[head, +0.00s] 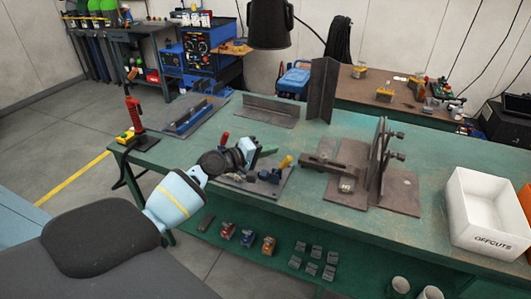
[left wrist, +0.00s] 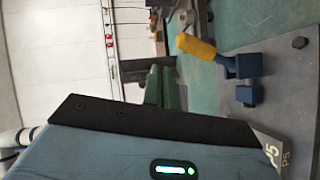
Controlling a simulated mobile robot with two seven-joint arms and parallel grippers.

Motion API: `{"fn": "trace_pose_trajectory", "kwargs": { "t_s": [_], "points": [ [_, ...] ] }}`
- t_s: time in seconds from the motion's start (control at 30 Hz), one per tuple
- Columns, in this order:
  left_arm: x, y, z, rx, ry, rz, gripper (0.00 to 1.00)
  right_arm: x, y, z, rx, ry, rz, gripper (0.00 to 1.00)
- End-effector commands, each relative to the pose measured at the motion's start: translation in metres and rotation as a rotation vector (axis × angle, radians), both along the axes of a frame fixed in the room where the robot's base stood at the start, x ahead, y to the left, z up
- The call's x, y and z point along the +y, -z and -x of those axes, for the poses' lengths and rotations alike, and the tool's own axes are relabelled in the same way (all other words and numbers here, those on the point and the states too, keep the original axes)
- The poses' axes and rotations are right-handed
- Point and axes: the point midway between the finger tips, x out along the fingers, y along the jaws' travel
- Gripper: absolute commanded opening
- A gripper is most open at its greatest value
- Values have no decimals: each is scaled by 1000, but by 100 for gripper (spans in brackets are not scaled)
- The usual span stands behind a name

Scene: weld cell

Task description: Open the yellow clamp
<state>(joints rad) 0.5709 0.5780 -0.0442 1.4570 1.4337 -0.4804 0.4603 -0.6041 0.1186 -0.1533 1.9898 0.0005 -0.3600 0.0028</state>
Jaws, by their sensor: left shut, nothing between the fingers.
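The yellow clamp has a yellow handle (head: 286,162) and a dark blue body (head: 270,177). It stands on a dark metal plate (head: 250,186) near the front of the green bench. Its handle slants up to the right in the head view. My left gripper (head: 257,154) is shut and empty, just left of and above the clamp, apart from its handle. In the left wrist view the yellow handle (left wrist: 196,46) and blue body (left wrist: 243,67) show above the gripper's dark housing; the fingertips are hard to make out there. My right gripper is not in view.
A red handle (head: 225,138) and a green one (head: 268,152) show close around my left gripper. A dark fixture with an upright disc (head: 380,160) stands to the right. A white offcuts bin (head: 489,214) is at the bench's right. Several small clamps lie on the lower shelf.

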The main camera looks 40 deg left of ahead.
Motion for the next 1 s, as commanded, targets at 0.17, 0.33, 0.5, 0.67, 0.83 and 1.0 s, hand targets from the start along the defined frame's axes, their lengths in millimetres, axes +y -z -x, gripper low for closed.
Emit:
{"fn": "trace_pose_trajectory", "kwargs": {
  "t_s": [0.17, 0.33, 0.5, 0.67, 0.83, 1.0],
  "points": [
    [3, -12, 17, -1, 1, -4, 0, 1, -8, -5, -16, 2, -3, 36],
    [10, -22, 45, -1, 0, -3, 0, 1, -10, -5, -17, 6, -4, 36],
    [16, -31, 69, 0, 1, -3, 0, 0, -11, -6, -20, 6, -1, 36],
    [20, -36, 83, 1, 0, -1, 0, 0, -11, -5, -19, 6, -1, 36],
    [22, -39, 90, 0, 1, 0, 0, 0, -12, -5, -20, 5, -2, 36],
    [22, -40, 91, 0, 0, 0, 0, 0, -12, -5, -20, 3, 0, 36]
  ]
}}
